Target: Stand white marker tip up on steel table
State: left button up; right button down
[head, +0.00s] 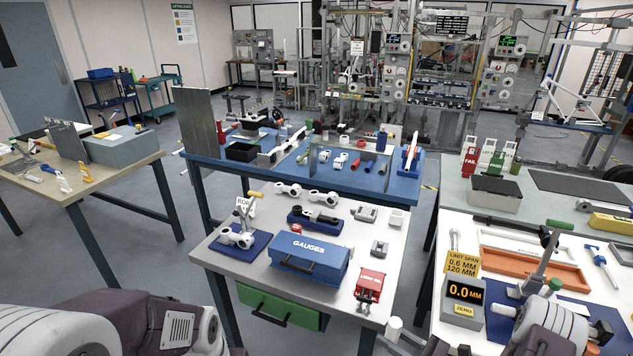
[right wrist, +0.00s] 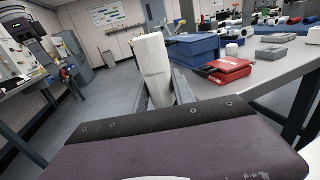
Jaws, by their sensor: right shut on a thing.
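The white marker (head: 394,328) is in the jaws of my right gripper (head: 398,343), low in the head view. In the right wrist view the marker (right wrist: 152,62) stands nearly upright between the fingers, leaning a little; I cannot tell which end is the tip. My right gripper is shut on it, off the front right corner of the grey-topped table (head: 225,258), which looks like the steel table. The marker appears apart from the table. Part of my left arm shows at the lower left, but its gripper is not in view.
A white-topped bench (head: 437,322) with a 0.0 mm display (head: 464,295) stands to the right, across a floor gap.

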jog(key=s+m+t+h, duration=0.4)
jog(key=h, duration=0.1)
dwell(0.6)
jog(key=shift+w, duration=0.1)
